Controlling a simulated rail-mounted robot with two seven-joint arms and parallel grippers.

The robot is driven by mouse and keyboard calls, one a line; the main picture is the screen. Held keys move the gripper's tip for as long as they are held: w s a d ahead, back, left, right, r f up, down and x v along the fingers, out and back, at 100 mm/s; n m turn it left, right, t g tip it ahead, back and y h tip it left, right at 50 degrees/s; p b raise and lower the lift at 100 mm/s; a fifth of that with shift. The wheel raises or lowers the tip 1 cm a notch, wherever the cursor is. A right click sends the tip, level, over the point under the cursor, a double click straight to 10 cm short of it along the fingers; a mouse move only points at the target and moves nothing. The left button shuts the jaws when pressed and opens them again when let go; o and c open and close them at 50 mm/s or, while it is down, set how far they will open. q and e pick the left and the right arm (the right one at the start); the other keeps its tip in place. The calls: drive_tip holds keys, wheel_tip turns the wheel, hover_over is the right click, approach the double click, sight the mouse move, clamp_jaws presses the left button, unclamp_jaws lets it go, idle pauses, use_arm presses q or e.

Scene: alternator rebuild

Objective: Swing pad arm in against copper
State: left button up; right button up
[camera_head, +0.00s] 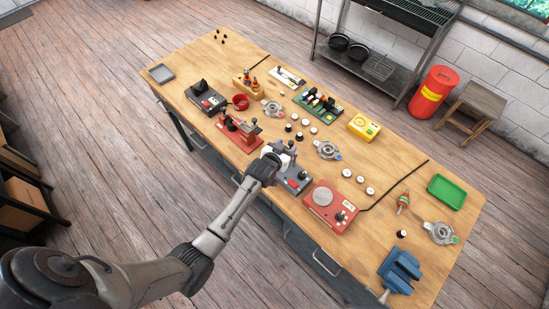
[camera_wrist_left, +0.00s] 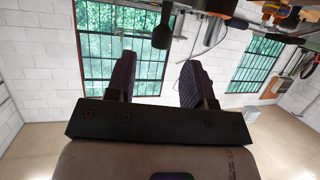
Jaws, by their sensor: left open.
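My left gripper (camera_head: 285,153) is over a dark grey bench unit (camera_head: 297,186) with a red part on its front, near the table's near edge. In the left wrist view my left gripper (camera_wrist_left: 156,72) has its two dark fingers wide apart, with nothing between them. A dark rounded piece on a thin stem (camera_wrist_left: 162,32) shows beyond the fingers; I cannot tell whether it is the pad arm. My gripper and wrist hide part of the grey unit. The copper is too small or hidden to make out. My right gripper is not in view.
A red clamp stand (camera_head: 240,137) is just left of my gripper, and a red unit with a round plate (camera_head: 322,203) is to its right. A silver housing (camera_head: 327,150) lies behind. A blue vise (camera_head: 399,270) and green tray (camera_head: 447,191) are at the right.

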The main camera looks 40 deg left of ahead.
use_arm(q)
drive_tip(key=v, duration=0.9)
drive_tip(key=shift+f, duration=0.1)
idle(0.4)
drive_tip(key=s+d+r+m+g+h+p, duration=0.15)
drive_tip(key=s+r+g, duration=0.25)
drive_tip(key=s, duration=0.6)
drive_tip(key=s+d+r+m+g+p, duration=0.1)
drive_tip(key=s+d+r+g+p, duration=0.3)
drive_tip(key=s, duration=0.6)
drive_tip(key=s+f+g, duration=0.1)
drive_tip(key=s+f, duration=0.1)
drive_tip(key=s, duration=0.7)
drive_tip(key=shift+s+a+g, duration=0.15)
drive_tip(key=shift+s+g, duration=0.25)
